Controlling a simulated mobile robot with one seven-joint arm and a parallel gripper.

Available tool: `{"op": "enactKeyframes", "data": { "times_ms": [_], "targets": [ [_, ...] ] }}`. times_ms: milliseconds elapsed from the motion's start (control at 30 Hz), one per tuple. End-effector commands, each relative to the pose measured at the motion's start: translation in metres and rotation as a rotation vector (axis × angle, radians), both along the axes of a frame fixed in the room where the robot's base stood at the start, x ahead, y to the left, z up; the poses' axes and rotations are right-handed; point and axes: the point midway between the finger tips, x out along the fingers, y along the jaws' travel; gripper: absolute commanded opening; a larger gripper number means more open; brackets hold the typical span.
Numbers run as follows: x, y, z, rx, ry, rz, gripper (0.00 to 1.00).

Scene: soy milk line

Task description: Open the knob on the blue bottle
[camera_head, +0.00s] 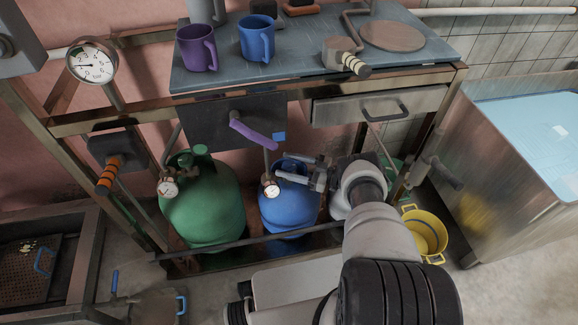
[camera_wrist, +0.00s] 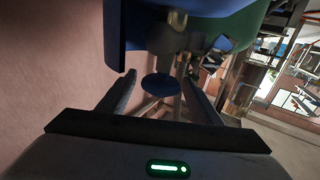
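The blue bottle (camera_head: 288,209) stands upright under the workbench, right of the green bottle (camera_head: 205,205). A small round gauge (camera_head: 271,189) sits at its upper left front. My gripper (camera_head: 286,167) is at the bottle's top, fingers pointing left and spread apart. In the wrist view, my gripper (camera_wrist: 159,76) is open and empty. A round blue disc, which looks like the knob (camera_wrist: 160,87), shows between and beyond the fingers, without clear contact. The blue bottle (camera_wrist: 122,28) fills the wrist view's top. The knob is hard to make out in the head view.
A front rail (camera_head: 290,234) crosses before the bottles. The workbench (camera_head: 300,70) overhangs them, with a purple-handled lever (camera_head: 253,134) and a drawer (camera_head: 370,107). A yellow pot (camera_head: 428,232) stands on the floor at right, near a metal water tank (camera_head: 500,165).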

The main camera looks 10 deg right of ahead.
Motion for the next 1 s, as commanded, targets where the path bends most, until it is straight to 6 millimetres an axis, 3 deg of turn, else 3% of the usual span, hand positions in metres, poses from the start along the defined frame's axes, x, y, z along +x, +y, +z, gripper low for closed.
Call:
{"op": "enactKeyframes", "data": {
  "times_ms": [367, 800, 1000],
  "targets": [
    [-0.006, -0.009, -0.002, -0.002, 0.004, -0.002, 0.58],
    [-0.048, -0.084, -0.002, -0.001, 0.002, -0.002, 0.58],
    [-0.058, -0.102, -0.001, -0.002, 0.001, -0.001, 0.58]
  ]
}}
